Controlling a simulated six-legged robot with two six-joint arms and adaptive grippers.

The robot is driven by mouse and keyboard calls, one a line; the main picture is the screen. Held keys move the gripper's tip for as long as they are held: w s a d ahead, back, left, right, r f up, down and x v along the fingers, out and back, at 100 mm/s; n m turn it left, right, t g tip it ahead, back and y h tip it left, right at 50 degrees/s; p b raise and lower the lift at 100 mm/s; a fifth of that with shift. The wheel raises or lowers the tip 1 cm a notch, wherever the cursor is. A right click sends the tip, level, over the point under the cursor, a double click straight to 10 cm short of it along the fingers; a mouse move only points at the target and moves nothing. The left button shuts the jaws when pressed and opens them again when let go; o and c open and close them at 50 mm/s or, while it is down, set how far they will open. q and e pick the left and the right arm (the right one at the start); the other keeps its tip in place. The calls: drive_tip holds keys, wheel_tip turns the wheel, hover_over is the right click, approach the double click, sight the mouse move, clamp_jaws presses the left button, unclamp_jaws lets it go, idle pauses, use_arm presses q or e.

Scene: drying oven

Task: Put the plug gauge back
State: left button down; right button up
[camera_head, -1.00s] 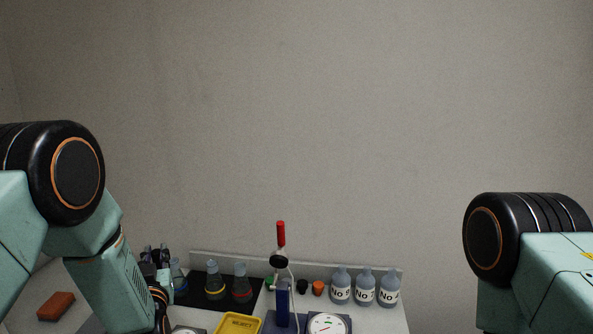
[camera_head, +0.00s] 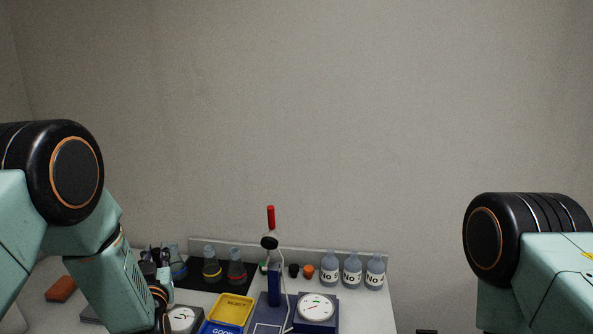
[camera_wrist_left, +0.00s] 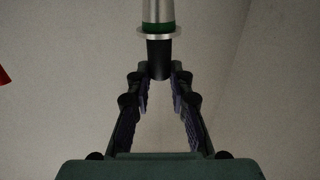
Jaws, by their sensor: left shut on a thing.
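The plug gauge (camera_wrist_left: 158,12) shows in the left wrist view, with a silver body, a green band, a pale flange and a black end. My left gripper (camera_wrist_left: 160,80) is shut on the black end, one finger on each side. The far end of the gauge is cut off by the top of that view. In the head view my left arm comes in from the left and reaches down over the table's left part; I cannot make out the gauge there. My right gripper is out of view; only the arm shows at the right.
A blue stand (camera_head: 274,285) with a red-topped upright rises from the table. A yellow REJECT tray (camera_head: 231,309), a blue tray (camera_head: 222,328) and a white dial (camera_head: 317,307) lie in front. Flasks (camera_head: 212,268) and labelled bottles (camera_head: 352,272) line the back. An orange block (camera_head: 61,289) lies left.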

use_arm(q)
drive_tip(key=shift+s+d+r, duration=0.15)
drive_tip(key=shift+s+r, duration=0.1)
drive_tip(key=shift+s, duration=0.25)
drive_tip(key=shift+s+d+r, duration=0.1)
drive_tip(key=shift+s+r, duration=0.15)
drive_tip(key=shift+s, duration=0.25)
drive_tip(key=s+d+f+m+h+b, duration=0.1)
drive_tip(key=s+d+f+h+b, duration=0.1)
drive_tip(key=s+d+f+b, duration=0.2)
drive_tip(key=s+d+f+m+h+b, duration=0.1)
drive_tip(key=s+d+f+b, duration=0.3)
drive_tip(key=f+b, duration=0.6)
drive_tip(key=s+d+f+m+t+h+b, duration=0.1)
drive_tip(key=s+d+f+h+b, duration=0.1)
drive_tip(key=s+d+f+b, duration=0.2)
drive_tip(key=s+f+b, duration=0.3)
drive_tip(key=f, duration=0.5)
drive_tip(key=shift+d+m+h+b, duration=0.25)
drive_tip(key=shift+m+h+b, duration=0.1)
drive_tip(key=shift+m+h, duration=0.05)
drive_tip(key=shift+s+a+r, duration=0.1)
drive_tip(key=shift+s, duration=0.2)
drive_tip(key=shift+w, duration=0.15)
